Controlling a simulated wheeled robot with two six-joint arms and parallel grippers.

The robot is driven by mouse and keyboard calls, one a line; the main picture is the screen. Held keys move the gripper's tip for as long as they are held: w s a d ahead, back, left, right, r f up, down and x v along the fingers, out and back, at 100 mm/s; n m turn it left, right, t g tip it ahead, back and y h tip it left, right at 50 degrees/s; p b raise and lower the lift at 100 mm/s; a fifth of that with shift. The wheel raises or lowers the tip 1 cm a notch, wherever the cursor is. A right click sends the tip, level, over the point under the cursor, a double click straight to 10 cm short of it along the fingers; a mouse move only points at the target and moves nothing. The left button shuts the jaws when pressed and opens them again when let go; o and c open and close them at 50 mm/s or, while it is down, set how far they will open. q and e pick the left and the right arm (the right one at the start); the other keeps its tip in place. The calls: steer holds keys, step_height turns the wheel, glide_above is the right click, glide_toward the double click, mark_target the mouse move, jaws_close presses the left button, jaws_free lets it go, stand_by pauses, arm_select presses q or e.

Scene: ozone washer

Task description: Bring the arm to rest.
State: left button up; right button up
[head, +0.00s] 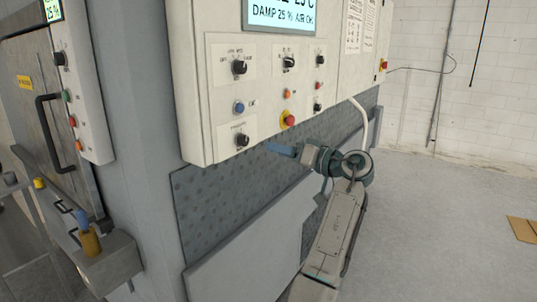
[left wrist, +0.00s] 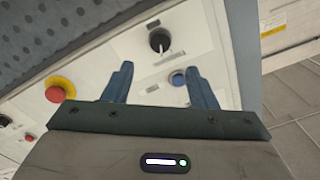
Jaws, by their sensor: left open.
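My left gripper (head: 272,148) shows in the head view in front of the machine, just under the lower edge of the white control panel (head: 217,100) in the picture. Its arm rises from the bottom of the picture. In the left wrist view, the gripper's two blue fingers (left wrist: 160,83) stand apart with nothing held between them. Beyond them are a black knob (left wrist: 160,40), a blue button (left wrist: 178,79) and a red stop button on yellow (left wrist: 60,88). I cannot tell how far the fingertips are from the panel. My right gripper is not in view.
The panel carries several knobs, a red stop button (head: 288,120) and a lit screen (head: 283,14). A door with a black handle (head: 58,133) is at the left. Open grey floor (head: 440,230) lies at the right, with a piece of cardboard (head: 522,230) at its edge.

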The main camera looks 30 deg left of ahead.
arm_select(q)
steer(key=shift+d, duration=0.35)
